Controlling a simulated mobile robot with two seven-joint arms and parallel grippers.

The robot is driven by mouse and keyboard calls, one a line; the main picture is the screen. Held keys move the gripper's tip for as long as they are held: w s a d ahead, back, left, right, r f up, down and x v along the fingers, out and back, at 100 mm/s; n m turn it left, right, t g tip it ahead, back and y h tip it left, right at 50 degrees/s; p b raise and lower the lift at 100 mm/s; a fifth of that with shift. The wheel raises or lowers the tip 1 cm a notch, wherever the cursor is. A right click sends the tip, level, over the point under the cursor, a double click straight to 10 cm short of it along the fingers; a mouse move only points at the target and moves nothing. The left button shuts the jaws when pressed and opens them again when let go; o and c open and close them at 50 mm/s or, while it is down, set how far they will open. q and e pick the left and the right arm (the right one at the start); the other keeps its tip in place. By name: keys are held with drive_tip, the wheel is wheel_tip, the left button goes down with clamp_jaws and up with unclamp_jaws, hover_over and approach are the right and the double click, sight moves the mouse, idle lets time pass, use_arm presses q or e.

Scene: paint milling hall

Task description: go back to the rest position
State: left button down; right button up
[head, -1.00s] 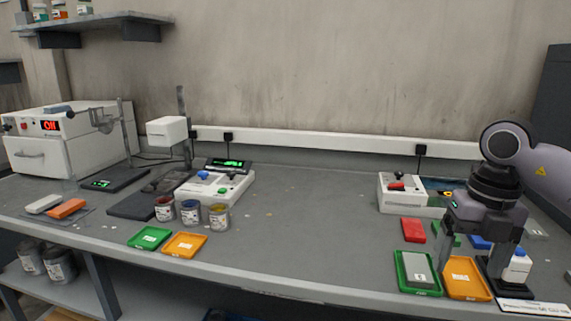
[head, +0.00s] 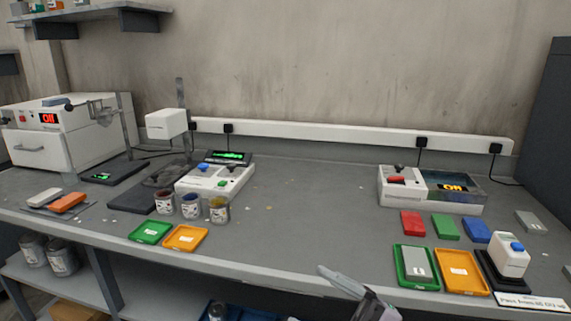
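At the bottom edge, right of centre, a grey piece that looks like my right gripper (head: 350,289) shows in the head view, cut off by the picture's edge. It is in front of the bench edge and away from the objects on the bench. Its fingers do not show clearly enough to tell open from shut, and I see nothing held in it. My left gripper is not in view.
The grey bench (head: 310,220) is clear in its middle. At right are a green tray (head: 402,278) with a grey block, an orange tray (head: 450,285), coloured blocks and a white bottle (head: 510,262). At left are paint cups (head: 191,209) and instruments.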

drive_tip(key=s+d+f+m+t+h, duration=0.1)
drive_tip(key=d+f+m+t+h, duration=0.85)
drive_tip(key=f+m+h, duration=0.6)
drive_tip(key=s+d+f+m+g+h, duration=0.1)
drive_tip(key=s+d+f+m+g, duration=0.2)
drive_tip(key=s+f, duration=0.3)
drive_tip(key=s+d+f+m+g+h+p, duration=0.1)
drive_tip(key=s+d+f+m+g+h, duration=0.1)
drive_tip(key=s+f, duration=0.4)
drive_tip(key=shift+s+d+f+m+g, duration=0.35)
drive_tip(key=shift+f+m+g, duration=0.35)
drive_tip(key=shift+m, duration=0.45)
drive_tip(key=shift+w+r, duration=0.1)
